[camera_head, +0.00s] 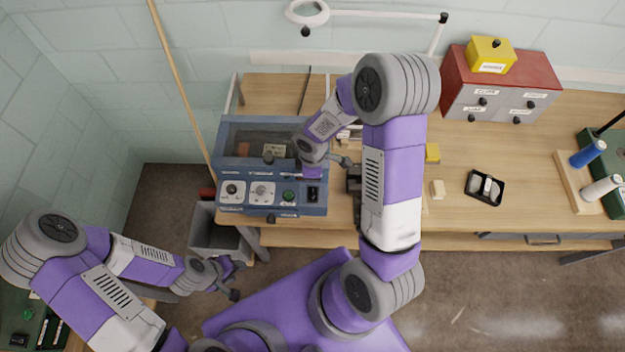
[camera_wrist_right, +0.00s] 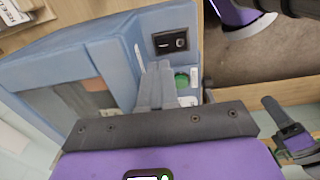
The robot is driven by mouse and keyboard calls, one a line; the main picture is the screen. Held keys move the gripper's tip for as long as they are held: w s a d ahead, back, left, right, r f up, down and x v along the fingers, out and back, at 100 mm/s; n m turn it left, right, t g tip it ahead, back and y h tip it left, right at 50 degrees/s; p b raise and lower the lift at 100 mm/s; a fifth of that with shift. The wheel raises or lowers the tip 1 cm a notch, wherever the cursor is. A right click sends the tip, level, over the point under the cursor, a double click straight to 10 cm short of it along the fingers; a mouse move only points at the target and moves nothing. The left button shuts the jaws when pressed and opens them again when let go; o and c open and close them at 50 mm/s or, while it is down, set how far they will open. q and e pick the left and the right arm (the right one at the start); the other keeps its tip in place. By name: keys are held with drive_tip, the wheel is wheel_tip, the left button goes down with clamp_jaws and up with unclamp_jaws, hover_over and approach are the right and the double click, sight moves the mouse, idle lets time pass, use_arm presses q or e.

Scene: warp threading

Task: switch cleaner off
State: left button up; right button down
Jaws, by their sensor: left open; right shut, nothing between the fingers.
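The cleaner is a blue-grey box (camera_head: 232,135) with a dark window, at the left end of the bench. Its front panel holds two white-plated dials (camera_head: 262,192), a green button (camera_head: 288,196) and a black switch (camera_head: 313,194). In the right wrist view, the black switch (camera_wrist_right: 171,42) and green button (camera_wrist_right: 182,80) show beyond my right gripper (camera_wrist_right: 158,68). That gripper is shut and empty over the panel, its fingers partly in front of the button; contact cannot be told. My left gripper (camera_head: 235,280) is open and empty, low in front of the bench.
A grey bin (camera_head: 207,232) stands under the bench's left end. A red drawer cabinet (camera_head: 500,82) with a yellow box (camera_head: 490,56), a black tray (camera_head: 484,187) and thread spools (camera_head: 587,153) are to the right. My right arm covers the bench middle.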

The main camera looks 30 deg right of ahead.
sight(314, 190)
wheel_tip(314, 190, up, 8)
drive_tip(key=shift+w+d, duration=0.35)
drive_tip(key=shift+w, duration=0.1)
drive_tip(key=s+b, duration=0.1)
drive_tip(key=b, duration=1)
drive_tip(key=shift+s+a+r+b, duration=0.2)
drive_tip(key=shift+s+a+b, duration=0.05)
drive_tip(key=shift+s+b, duration=0.1)
wheel_tip(314, 190, down, 14)
drive_tip(key=shift+f+b, duration=0.1)
drive_tip(key=shift+b, duration=1.1)
